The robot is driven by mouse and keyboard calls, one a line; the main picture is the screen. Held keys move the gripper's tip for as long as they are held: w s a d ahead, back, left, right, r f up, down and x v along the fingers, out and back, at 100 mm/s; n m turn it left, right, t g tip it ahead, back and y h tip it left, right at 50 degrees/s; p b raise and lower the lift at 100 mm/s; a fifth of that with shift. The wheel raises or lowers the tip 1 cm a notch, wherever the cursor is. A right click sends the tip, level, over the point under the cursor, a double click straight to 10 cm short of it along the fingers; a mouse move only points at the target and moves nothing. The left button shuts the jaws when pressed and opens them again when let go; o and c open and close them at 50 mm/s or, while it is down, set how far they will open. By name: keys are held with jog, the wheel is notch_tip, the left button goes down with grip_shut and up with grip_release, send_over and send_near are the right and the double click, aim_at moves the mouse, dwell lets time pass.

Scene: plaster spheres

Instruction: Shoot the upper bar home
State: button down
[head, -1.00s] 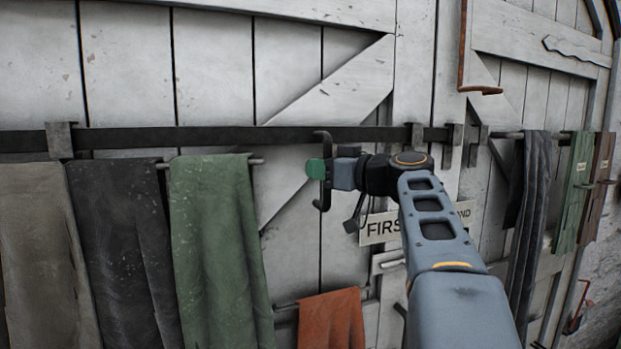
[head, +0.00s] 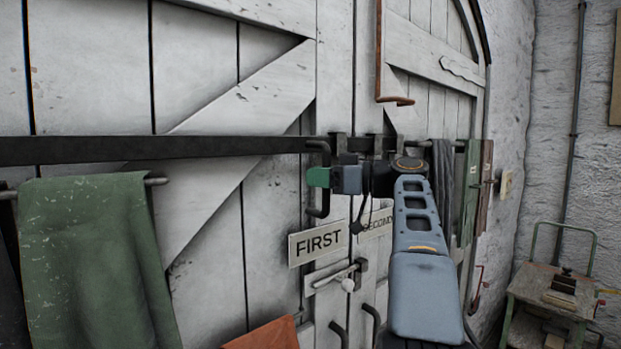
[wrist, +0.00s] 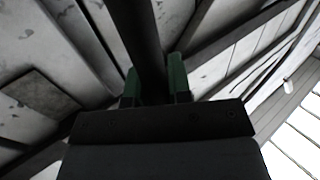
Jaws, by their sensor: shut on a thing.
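The upper bar (head: 190,149) is a long dark flat bar lying level across the white plank doors. Its upright dark handle (head: 325,200) has hooked ends. My gripper (head: 318,178), with green fingertips, is shut on this handle. In the wrist view the dark handle (wrist: 146,45) passes between the two green fingers. The handle stands just left of a dark bracket (head: 338,142) near the door seam. My gripper and arm cover part of the brackets to the right, so I cannot tell exactly where the bar's right end sits.
Below hang the FIRST sign (head: 318,243) and the SECOND sign (head: 376,224), with a smaller bolt with a pale knob (head: 347,285) under them. A green cloth (head: 95,260) hangs at left, and an orange cloth (head: 265,336) lower. A cart (head: 550,290) stands at right.

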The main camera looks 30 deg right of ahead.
jog(key=c, duration=1.5)
grip_release()
jog(key=o, duration=0.3)
jog(key=shift+s+d, duration=0.1)
jog(key=shift+d, duration=0.2)
jog(key=shift+o, duration=0.7)
jog(key=shift+a, duration=0.2)
jog(key=shift+d, duration=0.1)
jog(key=b+v, duration=0.1)
jog(key=v, duration=1.2)
jog(key=shift+s+d, duration=0.2)
jog(key=shift+s, duration=0.1)
